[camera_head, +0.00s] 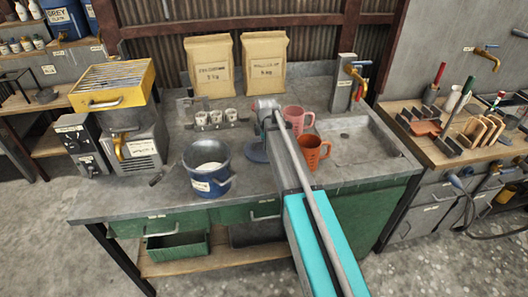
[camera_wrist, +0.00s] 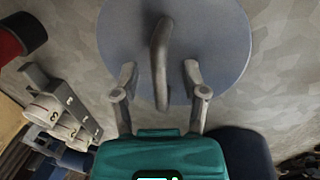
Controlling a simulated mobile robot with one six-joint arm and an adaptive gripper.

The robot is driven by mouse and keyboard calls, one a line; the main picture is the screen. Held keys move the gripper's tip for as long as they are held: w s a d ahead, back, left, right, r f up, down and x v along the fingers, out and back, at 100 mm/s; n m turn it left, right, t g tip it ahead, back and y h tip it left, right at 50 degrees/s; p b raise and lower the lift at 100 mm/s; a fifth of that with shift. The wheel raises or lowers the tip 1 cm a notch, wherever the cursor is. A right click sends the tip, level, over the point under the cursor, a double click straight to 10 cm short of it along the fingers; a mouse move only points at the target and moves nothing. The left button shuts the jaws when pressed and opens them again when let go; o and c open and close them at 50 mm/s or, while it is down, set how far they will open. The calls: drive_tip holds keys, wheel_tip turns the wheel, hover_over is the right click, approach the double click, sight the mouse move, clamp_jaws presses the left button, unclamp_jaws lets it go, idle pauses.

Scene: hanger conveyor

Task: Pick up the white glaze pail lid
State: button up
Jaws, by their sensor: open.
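The lid is a round blue-grey disc (camera_head: 256,153) lying on the grey bench top, partly hidden by my arm in the head view. In the wrist view the lid (camera_wrist: 222,45) fills the top middle, with a raised bar handle (camera_wrist: 160,62) across it. My gripper (camera_wrist: 158,70) is open over the lid, one finger on each side of the handle. I cannot tell whether the fingers touch it. In the head view my gripper (camera_head: 266,112) is mostly hidden by the arm. A dark blue pail (camera_head: 207,182) with white contents stands open left of the lid.
A pink mug (camera_head: 298,120) and an orange mug (camera_head: 311,152) stand close right of the lid. A rack of small cups (camera_head: 212,126) is behind the pail. Two paper bags (camera_head: 210,67) stand at the back. A sink (camera_head: 352,140) is at the right.

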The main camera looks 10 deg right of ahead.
idle(0.4)
clamp_jaws()
drive_tip(key=shift+r, duration=0.2)
idle(0.3)
wheel_tip(320, 180, up, 2)
drive_tip(key=shift+r+p, duration=0.1)
drive_tip(key=shift+p, duration=1.15)
drive_tip(key=s+a+r+p, duration=0.1)
drive_tip(key=s+r+p, duration=0.9)
drive_tip(key=s, duration=0.4)
drive_tip(key=shift+r, duration=0.2)
drive_tip(key=shift+s, duration=0.1)
